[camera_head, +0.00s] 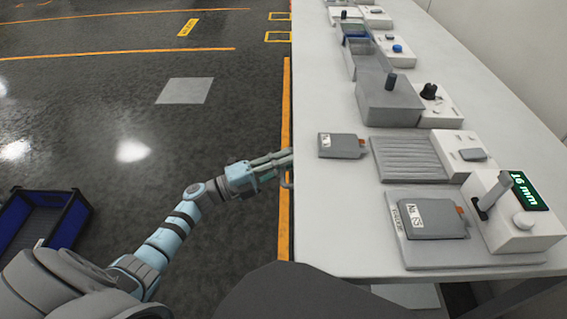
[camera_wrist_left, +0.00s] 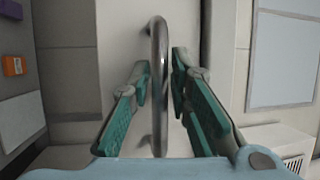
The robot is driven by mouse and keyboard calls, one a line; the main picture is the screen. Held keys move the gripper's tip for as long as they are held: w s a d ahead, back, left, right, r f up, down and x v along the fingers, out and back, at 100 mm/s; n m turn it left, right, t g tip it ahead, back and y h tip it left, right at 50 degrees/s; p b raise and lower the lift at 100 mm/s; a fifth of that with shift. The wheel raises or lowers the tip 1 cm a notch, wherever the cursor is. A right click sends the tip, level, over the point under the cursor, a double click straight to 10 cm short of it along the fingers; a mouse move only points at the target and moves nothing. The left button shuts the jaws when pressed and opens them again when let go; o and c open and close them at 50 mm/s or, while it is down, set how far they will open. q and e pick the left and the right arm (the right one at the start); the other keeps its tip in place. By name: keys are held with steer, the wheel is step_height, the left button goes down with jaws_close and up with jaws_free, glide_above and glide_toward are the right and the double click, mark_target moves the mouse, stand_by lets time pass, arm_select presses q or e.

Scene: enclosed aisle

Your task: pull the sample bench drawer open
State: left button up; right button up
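The sample bench (camera_head: 340,215) is a long white bench on the right of the head view; its top hides most of the drawer front. In the left wrist view the pale drawer front (camera_wrist_left: 180,25) carries an upright curved metal handle (camera_wrist_left: 158,85). My left gripper (camera_head: 275,162) reaches the bench's left edge in the head view. In the left wrist view its teal-padded fingers (camera_wrist_left: 160,88) stand on either side of the handle, with a narrow gap showing on each side. I see no gap showing the drawer open. My right gripper is not in view.
Grey sample plates (camera_head: 435,219), a box with a green display (camera_head: 520,215) and several other devices stand on the bench. A blue crate (camera_head: 70,222) sits on the floor at the left. The floor left of the bench is mostly clear, with orange lines.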

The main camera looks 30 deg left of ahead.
arm_select(q)
jaws_close()
steer(key=shift+a, duration=0.1)
steer(key=s+a+b, duration=0.3)
steer(key=s+a, duration=0.2)
steer(key=a, duration=0.5)
steer(key=s+a+b, duration=0.3)
steer(key=s+a, duration=0.1)
steer(key=a, duration=0.6)
steer(key=shift+s+b, duration=0.3)
steer(key=shift+s, duration=0.1)
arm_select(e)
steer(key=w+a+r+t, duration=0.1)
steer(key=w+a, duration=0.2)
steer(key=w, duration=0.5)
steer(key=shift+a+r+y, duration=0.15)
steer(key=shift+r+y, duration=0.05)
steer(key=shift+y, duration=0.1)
arm_select(q)
steer(key=shift+a, duration=0.1)
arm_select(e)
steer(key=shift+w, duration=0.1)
arm_select(q)
steer(key=shift+o, duration=1)
jaws_free()
